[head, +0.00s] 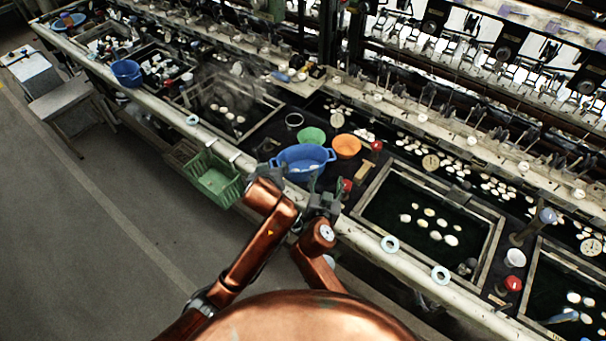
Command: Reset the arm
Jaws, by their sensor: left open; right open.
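My two copper arms come up from the bottom of the head view and reach to the bench's front edge. My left gripper (268,165) is open, just left of the blue basin (296,158) and beyond the green crate. My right gripper (328,188) is open, in front of the same basin and close to a red knob (347,185). I see nothing held in either gripper. The arm links partly hide the grippers' lower parts.
A green crate (213,182) hangs at the bench's front side. A green bowl (311,136) and an orange bowl (346,146) stand behind the blue basin. A dark water basin (497,222) with pale cocoons lies to the right. The floor (110,215) at left is clear.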

